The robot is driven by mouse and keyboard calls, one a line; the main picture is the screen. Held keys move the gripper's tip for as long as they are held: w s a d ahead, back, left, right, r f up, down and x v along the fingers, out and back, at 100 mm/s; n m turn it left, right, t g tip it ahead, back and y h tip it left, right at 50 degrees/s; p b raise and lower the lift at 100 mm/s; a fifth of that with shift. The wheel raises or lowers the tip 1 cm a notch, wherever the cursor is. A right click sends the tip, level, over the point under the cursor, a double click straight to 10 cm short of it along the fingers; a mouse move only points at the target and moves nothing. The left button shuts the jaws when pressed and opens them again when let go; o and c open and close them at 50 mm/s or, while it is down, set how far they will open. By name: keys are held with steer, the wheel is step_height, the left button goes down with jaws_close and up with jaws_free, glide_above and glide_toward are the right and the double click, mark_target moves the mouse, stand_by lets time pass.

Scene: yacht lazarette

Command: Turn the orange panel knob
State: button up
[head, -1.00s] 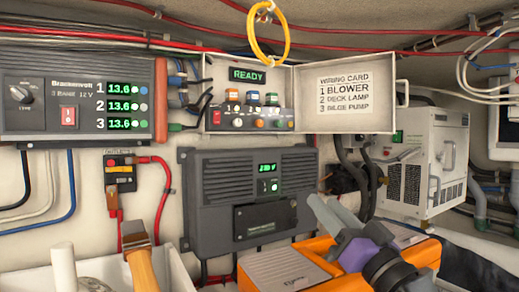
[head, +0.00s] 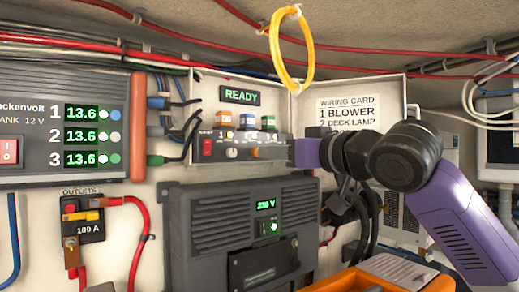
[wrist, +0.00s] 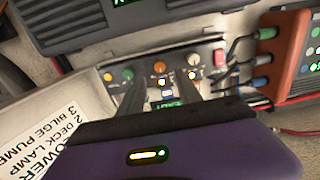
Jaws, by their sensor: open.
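The orange knob (head: 255,152) sits in the knob row on the grey control panel (head: 222,139), between a pale knob (head: 231,153) and my gripper. The wrist view shows the panel upside down, with the orange knob (wrist: 160,67) just beyond and between my fingertips. My gripper (wrist: 162,82) is open, its two fingers apart and pointing at the panel. I see no contact with the knob. In the head view my gripper (head: 291,153) is at the panel's right side and hides its right end; the fingertips are hard to make out there.
A red switch (head: 207,148) is at the row's left end. A yellow cable loop (head: 291,50) hangs above the panel. The open door with the wiring card (head: 348,112) is behind my wrist. A dark inverter box (head: 235,215) is below; a battery unit (head: 120,125) is left.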

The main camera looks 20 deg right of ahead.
mark_target(255, 152)
steer(key=p+x, duration=0.1)
steer(key=x, duration=0.5)
steer(key=shift+p, duration=0.35)
jaws_close()
